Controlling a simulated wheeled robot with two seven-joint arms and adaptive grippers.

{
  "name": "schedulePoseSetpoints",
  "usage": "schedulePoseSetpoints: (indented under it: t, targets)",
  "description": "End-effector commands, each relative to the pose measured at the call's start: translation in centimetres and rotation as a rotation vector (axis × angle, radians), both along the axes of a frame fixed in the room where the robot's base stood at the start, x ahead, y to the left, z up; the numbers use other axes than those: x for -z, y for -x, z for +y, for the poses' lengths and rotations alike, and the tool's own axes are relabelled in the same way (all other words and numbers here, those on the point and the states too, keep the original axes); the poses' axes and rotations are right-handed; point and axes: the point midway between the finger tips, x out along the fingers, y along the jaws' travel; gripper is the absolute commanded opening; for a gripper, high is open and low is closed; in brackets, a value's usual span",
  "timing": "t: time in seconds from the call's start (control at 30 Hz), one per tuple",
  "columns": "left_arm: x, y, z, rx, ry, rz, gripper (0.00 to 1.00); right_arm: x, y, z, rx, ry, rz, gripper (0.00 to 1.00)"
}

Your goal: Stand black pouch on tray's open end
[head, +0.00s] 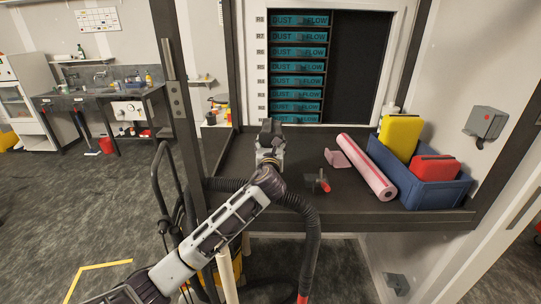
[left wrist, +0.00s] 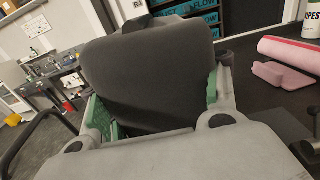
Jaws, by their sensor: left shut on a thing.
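The black pouch (left wrist: 150,75) is dark and smooth and sits between the green-padded fingers of my left gripper (left wrist: 155,105). My left gripper is shut on it. In the head view the pouch (head: 271,131) shows as a small dark shape at the tip of my left arm, above the left part of the dark bench. A blue tray (head: 428,198) stands at the bench's right end, well to the right of the pouch. A yellow pouch (head: 400,138) and a red pouch (head: 434,168) stand in it. Much of its inside is hidden. My right gripper is not in view.
A pink roll (head: 366,165) lies just left of the tray, beside a small pink block (head: 337,158). A red-handled tool (head: 322,182) lies near the bench front. A white bottle (head: 390,109) stands behind the tray. A labelled filter rack (head: 298,66) rises at the back.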

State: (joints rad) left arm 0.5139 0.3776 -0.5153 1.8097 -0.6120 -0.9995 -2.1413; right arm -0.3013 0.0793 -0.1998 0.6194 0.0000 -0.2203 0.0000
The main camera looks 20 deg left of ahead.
Motion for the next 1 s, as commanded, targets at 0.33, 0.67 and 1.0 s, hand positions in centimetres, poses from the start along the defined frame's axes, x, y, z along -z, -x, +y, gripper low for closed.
schedulePoseSetpoints:
  t: [0.33,0.67,1.0]
  targets:
    - [0.1,0.0,0.0,0.000,0.000,-0.004,0.09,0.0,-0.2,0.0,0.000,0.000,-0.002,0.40]
    - [2.5,0.0,0.0,0.000,0.001,-0.001,0.09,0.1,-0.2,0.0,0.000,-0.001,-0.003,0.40]
    - [3.8,0.0,0.0,0.001,0.000,-0.003,0.09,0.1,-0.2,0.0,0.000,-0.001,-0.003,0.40]
